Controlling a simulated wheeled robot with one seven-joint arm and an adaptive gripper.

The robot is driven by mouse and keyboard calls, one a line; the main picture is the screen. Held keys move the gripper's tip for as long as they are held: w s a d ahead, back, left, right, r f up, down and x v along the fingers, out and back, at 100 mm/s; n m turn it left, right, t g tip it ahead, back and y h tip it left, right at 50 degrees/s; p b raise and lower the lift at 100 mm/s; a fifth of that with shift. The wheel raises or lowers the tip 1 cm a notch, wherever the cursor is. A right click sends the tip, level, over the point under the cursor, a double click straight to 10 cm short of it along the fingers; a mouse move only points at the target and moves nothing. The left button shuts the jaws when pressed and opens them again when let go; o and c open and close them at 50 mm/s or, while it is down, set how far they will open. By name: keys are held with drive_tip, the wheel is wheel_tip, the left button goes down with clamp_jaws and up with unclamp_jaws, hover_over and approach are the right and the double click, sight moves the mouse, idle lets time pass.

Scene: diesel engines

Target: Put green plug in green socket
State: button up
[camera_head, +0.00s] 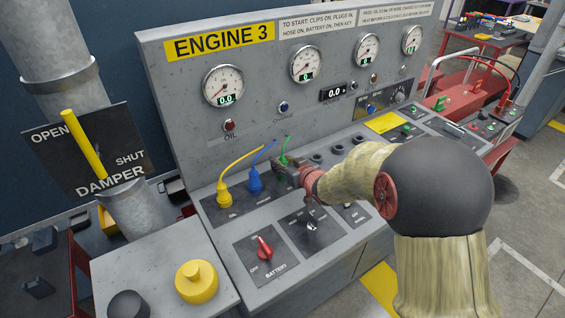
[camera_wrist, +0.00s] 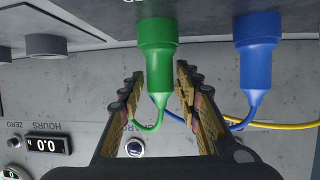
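The green plug (camera_wrist: 160,60) hangs from the panel in the upside-down wrist view, its wide end at the panel surface like the blue plug (camera_wrist: 260,55) beside it. I cannot tell how deeply it is seated, and its green socket is hidden behind it. My gripper (camera_wrist: 161,85) has one finger on each side of the green plug's narrow body, with what look like small gaps. In the head view my gripper (camera_head: 283,171) is at the plug row, just right of the blue plug, and hides the green plug's body; only the green cable (camera_head: 285,150) shows above.
A yellow plug (camera_head: 223,195) and the blue plug (camera_head: 254,182) stand to the left with their cables rising to the panel. Several dark empty-looking sockets (camera_head: 337,149) lie to the right. The red battery switch (camera_head: 264,249) is in front. The gauge panel (camera_head: 255,90) rises behind.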

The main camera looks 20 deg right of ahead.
drive_tip(key=shift+o, duration=0.9)
drive_tip(key=v, duration=1.2)
drive_tip(key=s+d+r+m+g+h, duration=0.3)
drive_tip(key=s+d+r+h, duration=0.15)
drive_tip(key=s+r, duration=0.4)
drive_tip(key=s+a+g, duration=0.2)
drive_tip(key=s+a, duration=0.1)
drive_tip(key=s, duration=0.7)
drive_tip(key=s+a+g+y, duration=0.1)
drive_tip(key=s+a, duration=0.3)
drive_tip(key=s, duration=0.7)
drive_tip(key=shift+s+f+g, duration=0.3)
drive_tip(key=shift+f+g, duration=0.2)
drive_tip(key=shift+g, duration=0.3)
drive_tip(key=shift+y, duration=0.25)
drive_tip(key=shift+c, duration=0.2)
